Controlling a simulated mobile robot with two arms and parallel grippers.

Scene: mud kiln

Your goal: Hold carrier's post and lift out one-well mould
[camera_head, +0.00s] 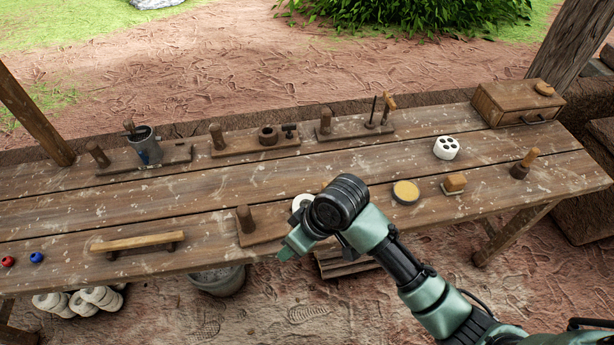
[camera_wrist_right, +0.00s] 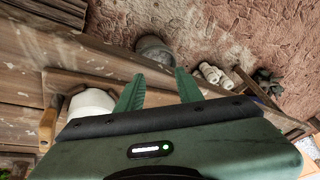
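In the right wrist view, the white piece (camera_wrist_right: 90,102) sits on the board (camera_wrist_right: 64,84) beside the post (camera_wrist_right: 47,126). My right gripper (camera_head: 286,247) is over the carrier's front side; its fingers (camera_wrist_right: 158,86) are apart with nothing between them. My left gripper is not in view.
Other boards with posts, one holding a grey cup (camera_head: 146,146), line the back. A raised wooden bar (camera_head: 137,243) lies to the left. A bucket (camera_head: 217,280) stands below the front edge. The table's middle is mostly clear.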

